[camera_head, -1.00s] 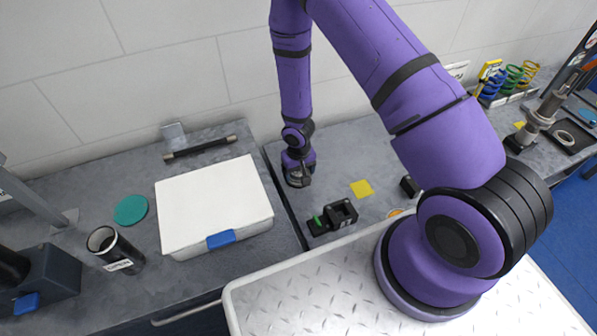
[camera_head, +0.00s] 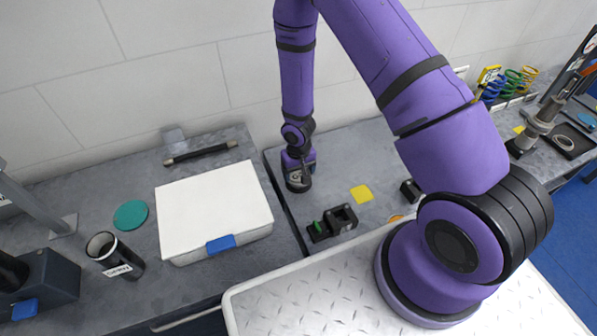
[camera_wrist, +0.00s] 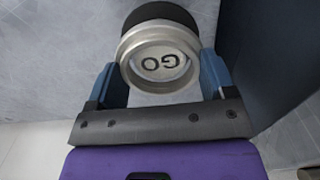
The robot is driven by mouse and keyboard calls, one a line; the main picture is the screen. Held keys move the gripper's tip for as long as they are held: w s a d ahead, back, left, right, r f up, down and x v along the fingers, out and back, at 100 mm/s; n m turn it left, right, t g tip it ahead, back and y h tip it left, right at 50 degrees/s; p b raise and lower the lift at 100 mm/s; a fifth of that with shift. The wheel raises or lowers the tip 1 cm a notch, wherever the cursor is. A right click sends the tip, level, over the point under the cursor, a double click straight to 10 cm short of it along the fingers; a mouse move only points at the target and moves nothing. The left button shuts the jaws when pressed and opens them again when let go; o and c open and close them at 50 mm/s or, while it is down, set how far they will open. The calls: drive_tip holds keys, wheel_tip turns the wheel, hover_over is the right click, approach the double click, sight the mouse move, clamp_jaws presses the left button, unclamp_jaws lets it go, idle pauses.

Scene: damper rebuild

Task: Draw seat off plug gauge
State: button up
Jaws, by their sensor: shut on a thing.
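In the wrist view the plug gauge (camera_wrist: 160,65) shows a pale round end face marked GO, upside down in the picture. A silver ring, the seat (camera_wrist: 127,80), surrounds this face. A black round part (camera_wrist: 160,14) shows behind it, at the top of the picture. My gripper (camera_wrist: 160,78) has one blue finger on each side of the seat and is shut on it. How far the gauge sits inside the seat cannot be told. In the head view my gripper (camera_head: 297,178) is low over the bench, left of the yellow square, and the gauge is small and mostly hidden.
A black block with a green part (camera_head: 333,222) and a yellow square (camera_head: 362,193) lie right of my gripper. A white-lidded box (camera_head: 212,205) is to the left, with a black rod (camera_head: 200,152) behind it. A tiled wall (camera_head: 160,70) stands close behind.

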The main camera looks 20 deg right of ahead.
drive_tip(key=shift+r, duration=0.25)
drive_tip(key=shift+r, duration=0.55)
drive_tip(key=shift+r, duration=0.15)
drive_tip(key=shift+r, duration=1.85)
drive_tip(key=shift+d, duration=0.1)
